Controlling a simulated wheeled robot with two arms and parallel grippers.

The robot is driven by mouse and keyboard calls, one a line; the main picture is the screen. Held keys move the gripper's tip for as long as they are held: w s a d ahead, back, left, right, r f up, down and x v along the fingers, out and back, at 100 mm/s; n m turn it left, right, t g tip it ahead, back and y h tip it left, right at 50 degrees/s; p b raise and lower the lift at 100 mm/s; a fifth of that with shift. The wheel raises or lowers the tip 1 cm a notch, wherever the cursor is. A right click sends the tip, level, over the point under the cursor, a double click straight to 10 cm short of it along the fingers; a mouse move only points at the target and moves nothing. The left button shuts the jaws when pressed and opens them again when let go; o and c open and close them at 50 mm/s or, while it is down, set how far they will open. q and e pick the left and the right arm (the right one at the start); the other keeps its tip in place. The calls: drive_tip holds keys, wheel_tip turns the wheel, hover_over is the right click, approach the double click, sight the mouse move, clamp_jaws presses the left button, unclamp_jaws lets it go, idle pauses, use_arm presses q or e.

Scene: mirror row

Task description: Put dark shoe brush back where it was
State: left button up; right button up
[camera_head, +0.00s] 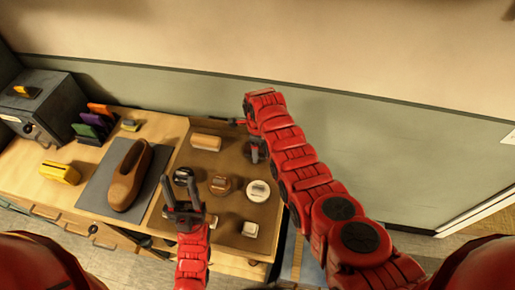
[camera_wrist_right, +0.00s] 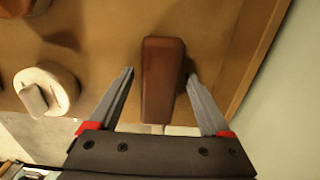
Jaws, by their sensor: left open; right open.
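A dark reddish-brown block, which looks like the dark shoe brush (camera_wrist_right: 163,80), shows in the right wrist view over the brown tray surface (camera_wrist_right: 105,60). It lies between the two spread fingers of my right gripper (camera_wrist_right: 165,85), with gaps on both sides. I cannot tell whether its underside touches the tray. In the head view my right gripper (camera_head: 248,136) is at the tray's far right, and the brush is not clearly visible there. My left gripper (camera_head: 182,186) is open and empty at the tray's near left, close to a black round tin (camera_head: 183,174).
The tray (camera_head: 190,160) also holds a light tan brush (camera_head: 206,142), a brown tin (camera_head: 220,185), a white round tin (camera_head: 258,190) and a small white block (camera_head: 250,229). A brown shoe (camera_head: 128,178) lies on a grey mat (camera_head: 97,190). The wall (camera_head: 390,150) stands close behind.

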drive_tip(key=shift+r, duration=0.25)
drive_tip(key=shift+w+r, duration=0.1)
drive_tip(key=shift+r, duration=0.3)
wheel_tip(320, 180, up, 4)
drive_tip(key=shift+f+b, duration=0.1)
drive_tip(key=shift+b, duration=1)
wheel_tip(320, 180, up, 7)
drive_tip(key=p, duration=0.3)
drive_tip(key=shift+r+p, duration=0.2)
drive_tip(key=shift+p, duration=0.15)
